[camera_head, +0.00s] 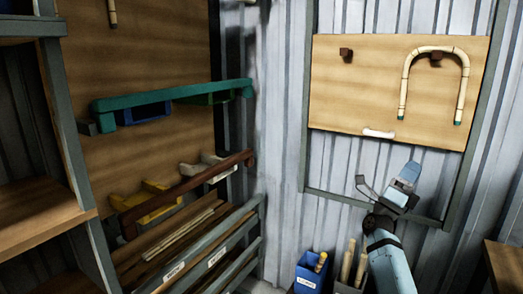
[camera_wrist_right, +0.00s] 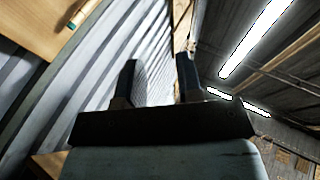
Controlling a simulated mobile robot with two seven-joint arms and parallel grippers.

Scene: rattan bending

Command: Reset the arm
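My right arm (camera_head: 388,262) rises from the bottom right of the head view, in front of the corrugated wall. Its light-blue wrist is bent near the lower edge of the wooden board (camera_head: 345,100). In the right wrist view my right gripper (camera_wrist_right: 159,78) has its two dark fingers apart with a clear gap, and nothing is between them. A bent rattan cane (camera_head: 434,50), shaped like an upside-down U, is on the board above the wrist, apart from it. My left gripper is not in view.
A blue bin (camera_head: 309,272) and a bin with upright canes (camera_head: 347,266) stand beside my right arm. Racks at left hold a teal bar (camera_head: 175,96), a brown bar (camera_head: 187,190) and straight canes (camera_head: 180,236). A wooden surface (camera_head: 505,265) is at bottom right.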

